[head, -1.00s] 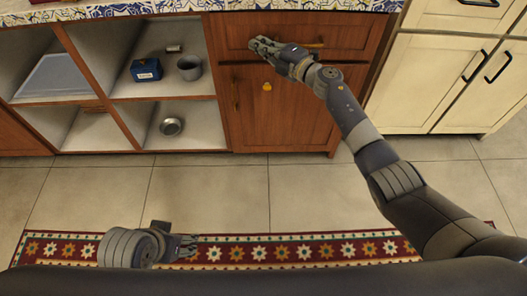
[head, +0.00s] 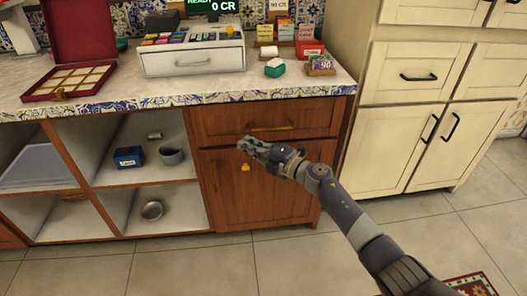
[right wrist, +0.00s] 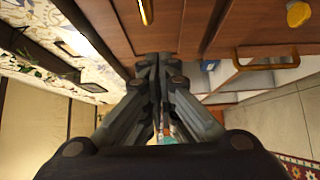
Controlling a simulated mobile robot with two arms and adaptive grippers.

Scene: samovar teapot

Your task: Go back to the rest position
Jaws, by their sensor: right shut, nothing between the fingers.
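My right gripper (head: 245,147) is in front of the wooden cabinet (head: 262,200), just below the drawer handle (head: 272,127). In the right wrist view the right gripper (right wrist: 152,62) has its fingers together with nothing between them, and the wooden front lies beyond the tips. The drawer (head: 310,119) looks shut. My left gripper is outside the head view now.
The counter (head: 305,84) above holds a cash register (head: 192,58), an open red box (head: 75,50) and small boxes (head: 285,32). Open shelves at left hold a blue box (head: 128,157), a cup (head: 171,154) and a bowl (head: 152,209).

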